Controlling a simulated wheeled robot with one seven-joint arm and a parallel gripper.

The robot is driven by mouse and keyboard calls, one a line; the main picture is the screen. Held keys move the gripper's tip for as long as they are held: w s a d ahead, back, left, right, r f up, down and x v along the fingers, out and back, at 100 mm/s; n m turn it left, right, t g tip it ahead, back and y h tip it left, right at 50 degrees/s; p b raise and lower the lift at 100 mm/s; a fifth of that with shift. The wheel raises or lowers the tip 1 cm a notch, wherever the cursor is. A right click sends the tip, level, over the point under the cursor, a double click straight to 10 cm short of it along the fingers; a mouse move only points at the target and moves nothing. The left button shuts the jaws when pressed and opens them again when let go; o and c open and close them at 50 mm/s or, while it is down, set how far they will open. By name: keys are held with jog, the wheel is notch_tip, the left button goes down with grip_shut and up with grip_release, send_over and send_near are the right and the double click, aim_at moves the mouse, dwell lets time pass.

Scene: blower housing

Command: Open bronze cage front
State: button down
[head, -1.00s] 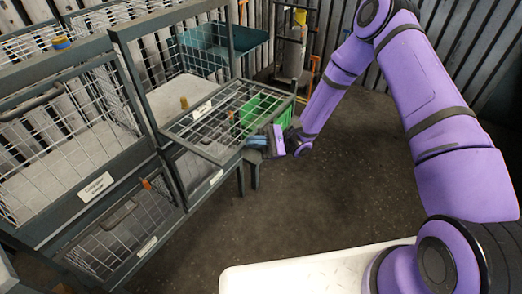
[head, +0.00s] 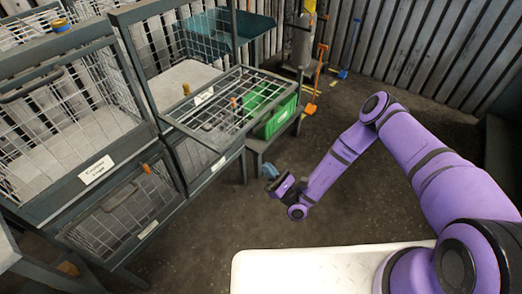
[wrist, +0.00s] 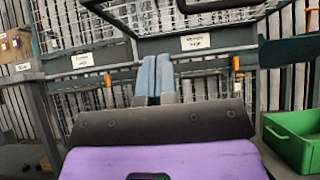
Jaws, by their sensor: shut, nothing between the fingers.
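A mesh cage front in a dark frame (head: 178,118) stands swung out, roughly level, from the upper right cage in the head view. The cage behind it is open, with a small bronze-coloured piece (head: 186,89) inside. A white label (head: 203,96) is on its sill; its print is too small to read surely. The front's dark bar crosses the top of the wrist view (wrist: 200,6). My gripper (head: 269,170) is empty, below and in front of the panel, apart from it. Its blue fingers (wrist: 154,72) are together.
A closed labelled mesh cage (head: 75,120) stands left, with lower cages beneath both. A green crate (head: 270,108) sits on a low stand to the right; it also shows in the wrist view (wrist: 290,140). The floor (head: 235,215) before the cages is clear.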

aim_at(250, 127)
jog(key=shift+s+d+r+x, duration=0.25)
jog(key=shift+r+x, duration=0.1)
jog(key=shift+x, duration=1.7)
jog(key=shift+s+d+r+x, duration=0.15)
jog(key=shift+d+r+x, duration=0.15)
jog(key=shift+x, duration=1.75)
jog(key=shift+s+d+r+x, duration=0.2)
jog(key=shift+r+x, duration=0.2)
jog(key=shift+x, duration=1.65)
jog(key=shift+g+h, duration=0.7)
jog(key=shift+h, duration=0.2)
notch_tip(250, 127, up, 5)
jog(key=shift+w+f, duration=0.1)
jog(key=shift+f, duration=0.05)
jog(key=shift+a+r, duration=0.1)
jog(key=shift+r, duration=0.45)
